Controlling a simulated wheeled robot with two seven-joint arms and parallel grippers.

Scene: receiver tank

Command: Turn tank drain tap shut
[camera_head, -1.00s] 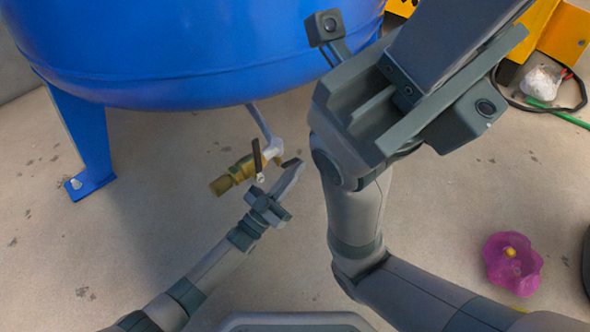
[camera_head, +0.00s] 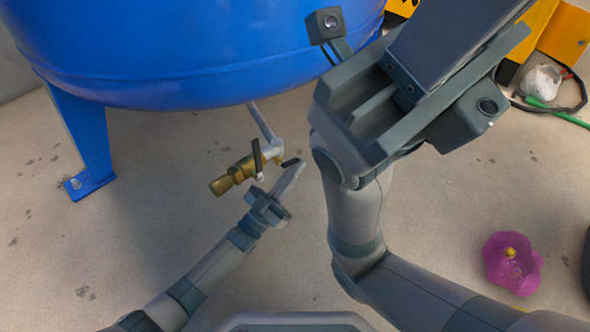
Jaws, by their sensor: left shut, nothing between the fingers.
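The drain tap (camera_head: 230,180) is a brass fitting on a pale pipe under the blue tank (camera_head: 200,50). Its dark lever (camera_head: 257,157) stands roughly upright in the picture, across the brass body. My left gripper (camera_head: 297,169) is shut and empty, just right of and below the tap. Its fingers point up and right, close to the pipe end; I cannot tell whether they touch the tap. My right arm's hand (camera_head: 400,100) fills the upper right foreground. Its fingertips cannot be made out, and it hides part of the floor and tank side.
A blue tank leg (camera_head: 85,145) stands on the floor at the left. A purple, flower-shaped object (camera_head: 512,264) lies on the floor at the right. A white bundle (camera_head: 541,82), a dark cable and a green hose (camera_head: 560,115) lie near yellow equipment at the upper right.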

